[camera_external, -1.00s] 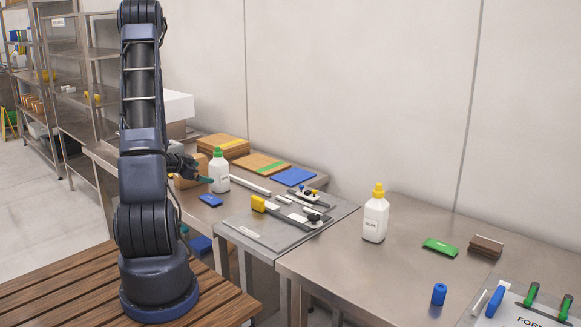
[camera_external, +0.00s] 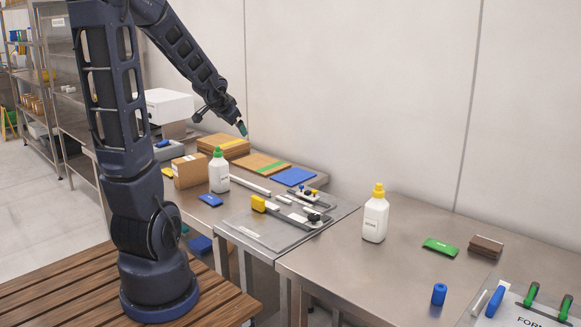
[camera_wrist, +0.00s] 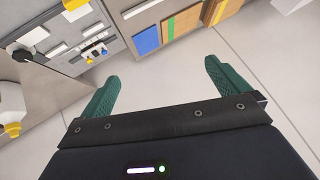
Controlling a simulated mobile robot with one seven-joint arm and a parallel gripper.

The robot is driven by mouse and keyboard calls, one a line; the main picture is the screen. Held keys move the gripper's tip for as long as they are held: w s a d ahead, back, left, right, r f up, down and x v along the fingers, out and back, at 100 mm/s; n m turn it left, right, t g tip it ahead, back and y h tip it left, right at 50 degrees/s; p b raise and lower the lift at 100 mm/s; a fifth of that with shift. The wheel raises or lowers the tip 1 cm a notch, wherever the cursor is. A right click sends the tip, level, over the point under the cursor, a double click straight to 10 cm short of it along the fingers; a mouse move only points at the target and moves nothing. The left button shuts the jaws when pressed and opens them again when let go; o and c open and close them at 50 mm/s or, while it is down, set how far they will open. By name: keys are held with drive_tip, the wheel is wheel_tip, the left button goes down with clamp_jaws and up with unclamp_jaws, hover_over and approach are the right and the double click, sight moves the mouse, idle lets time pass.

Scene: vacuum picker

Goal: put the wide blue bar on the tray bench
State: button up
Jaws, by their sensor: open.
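Several blue things are in view and I cannot tell for sure which is the wide blue bar. A small flat blue block (camera_external: 210,200) lies on the left bench near the green-capped bottle. A short blue cylinder (camera_external: 439,294) stands on the right bench, and a blue handle-like bar (camera_external: 496,300) is at a labelled board at the right edge. My gripper (camera_external: 241,128) is raised above the left bench's back, near the wall. In the wrist view my gripper (camera_wrist: 162,69) is open, its green fingers apart with nothing between them. Neither bench is legibly marked as the tray bench.
A grey plate (camera_external: 248,232) with fixtures lies across the left bench. A green-capped bottle (camera_external: 219,176) and a yellow-capped bottle (camera_external: 375,218) stand upright. A flat blue sheet (camera_external: 294,176) and stacked boards (camera_external: 222,146) lie at the back. The middle right bench has free room.

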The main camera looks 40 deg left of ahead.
drive_tip(key=s+d+r+g+h, duration=0.1)
drive_tip(key=s+d+r+h, duration=0.1)
drive_tip(key=s+d, duration=0.8)
drive_tip(key=s+d+r+g+h, duration=0.2)
drive_tip(key=s+d+r, duration=0.2)
drive_tip(key=s+d, duration=0.7)
drive_tip(key=shift+d+r+h, duration=0.15)
drive_tip(key=shift+d+h, duration=0.15)
drive_tip(key=shift+d, duration=0.95)
